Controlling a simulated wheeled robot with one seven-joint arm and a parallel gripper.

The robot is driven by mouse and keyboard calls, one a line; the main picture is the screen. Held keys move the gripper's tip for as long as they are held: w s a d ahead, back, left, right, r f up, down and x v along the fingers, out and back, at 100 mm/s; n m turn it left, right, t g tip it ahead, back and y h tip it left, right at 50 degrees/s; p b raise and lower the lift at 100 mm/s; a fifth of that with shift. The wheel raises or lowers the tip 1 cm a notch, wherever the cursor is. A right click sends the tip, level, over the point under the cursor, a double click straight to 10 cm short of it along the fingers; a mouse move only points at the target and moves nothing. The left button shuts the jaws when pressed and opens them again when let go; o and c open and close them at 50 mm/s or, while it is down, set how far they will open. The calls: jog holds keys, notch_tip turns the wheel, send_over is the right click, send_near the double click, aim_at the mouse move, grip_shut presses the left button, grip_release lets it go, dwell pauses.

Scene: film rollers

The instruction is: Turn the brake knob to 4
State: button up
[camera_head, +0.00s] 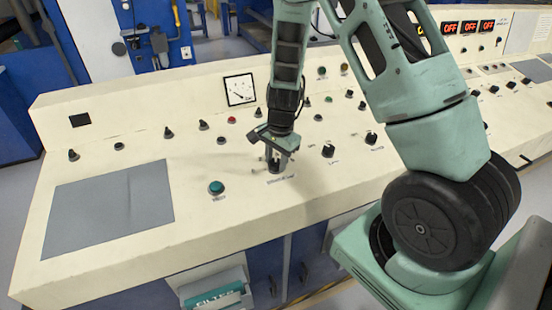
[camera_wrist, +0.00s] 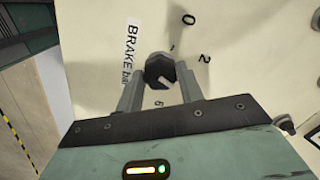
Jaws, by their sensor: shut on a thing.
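The brake knob (camera_wrist: 158,69) is a small dark knob on the cream panel. A BRAKE label (camera_wrist: 131,42) lies to its left in the wrist view, and the printed numbers 0, 2 and 6 show around it. The knob carries a pale mark toward its lower right side. My gripper (camera_wrist: 160,78) has one finger on each side of the knob and is shut on it.
Several dark knobs stand in rows on the sloped cream console (camera_head: 120,255). A green button (camera_head: 216,187) is left of my gripper, with a knob (camera_head: 328,150) to its right. A square gauge (camera_head: 240,90) is behind. A flat grey plate (camera_head: 108,208) lies at left.

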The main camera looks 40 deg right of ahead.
jog(key=shift+r+m, duration=0.1)
jog(key=shift+m, duration=0.2)
jog(key=o, duration=1)
notch_tip(320, 180, up, 17)
jog(key=s, duration=0.1)
jog(key=shift+s+d+r+p, duration=0.15)
jog(key=shift+s+d+p, duration=0.05)
jog(key=shift+d+p, duration=0.25)
